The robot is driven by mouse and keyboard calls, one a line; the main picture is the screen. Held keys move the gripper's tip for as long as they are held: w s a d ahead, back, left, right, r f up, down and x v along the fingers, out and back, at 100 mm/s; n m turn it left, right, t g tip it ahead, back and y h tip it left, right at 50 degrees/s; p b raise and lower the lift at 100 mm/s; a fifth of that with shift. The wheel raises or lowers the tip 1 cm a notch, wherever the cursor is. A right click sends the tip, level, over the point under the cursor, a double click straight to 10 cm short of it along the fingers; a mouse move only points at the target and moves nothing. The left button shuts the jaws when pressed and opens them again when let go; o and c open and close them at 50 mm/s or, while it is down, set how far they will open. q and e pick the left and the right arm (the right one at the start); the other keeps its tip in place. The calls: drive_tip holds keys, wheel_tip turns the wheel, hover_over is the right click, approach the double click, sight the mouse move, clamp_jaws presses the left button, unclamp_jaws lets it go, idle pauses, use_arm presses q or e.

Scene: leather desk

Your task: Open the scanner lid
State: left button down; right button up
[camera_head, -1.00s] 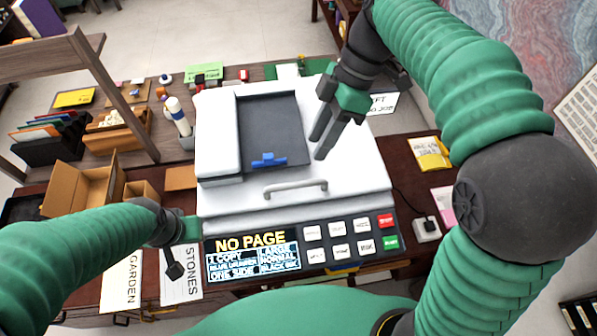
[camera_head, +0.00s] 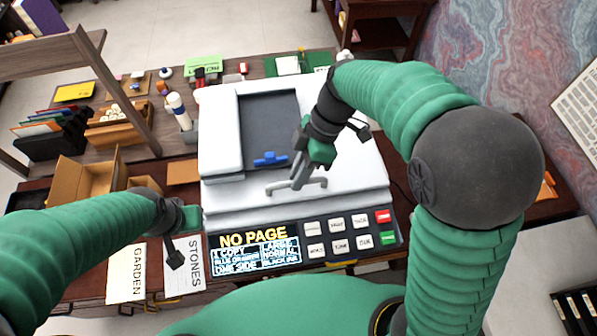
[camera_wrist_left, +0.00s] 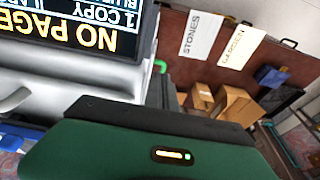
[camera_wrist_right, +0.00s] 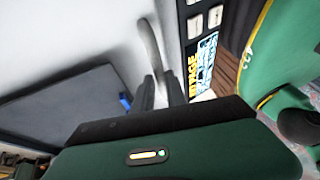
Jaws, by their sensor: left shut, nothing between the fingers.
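The scanner (camera_head: 345,165) is a white machine on the desk, its lid down. A grey bar handle (camera_head: 313,184) runs along the lid's front edge; it also shows in the right wrist view (camera_wrist_right: 150,45). My right gripper (camera_head: 297,178) points down at the handle's left part. In the right wrist view its fingers (camera_wrist_right: 160,92) are apart at the handle; whether they touch it is unclear. My left gripper (camera_head: 193,218) is shut and empty, left of the scanner's front corner. Its fingers are mostly hidden in the head view.
The control panel (camera_head: 345,235) with the "NO PAGE" display (camera_head: 253,237) lies in front of the lid. A dark document tray (camera_head: 270,125) with a blue piece (camera_head: 270,159) is on top. A cardboard box (camera_head: 85,185) and signs (camera_head: 184,265) are at left.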

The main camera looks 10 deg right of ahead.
drive_tip(key=shift+c, duration=1.1)
clamp_jaws()
drive_tip(key=shift+r, duration=0.1)
drive_tip(key=w+r+p, duration=0.4)
drive_tip(key=w+r, duration=0.1)
drive_tip(key=r, duration=0.5)
drive_tip(key=w+r+p, duration=0.4)
drive_tip(key=w+r, duration=0.1)
drive_tip(key=r, duration=0.6)
drive_tip(key=shift+p, duration=0.3)
drive_tip(key=shift+s+d+r, duration=0.1)
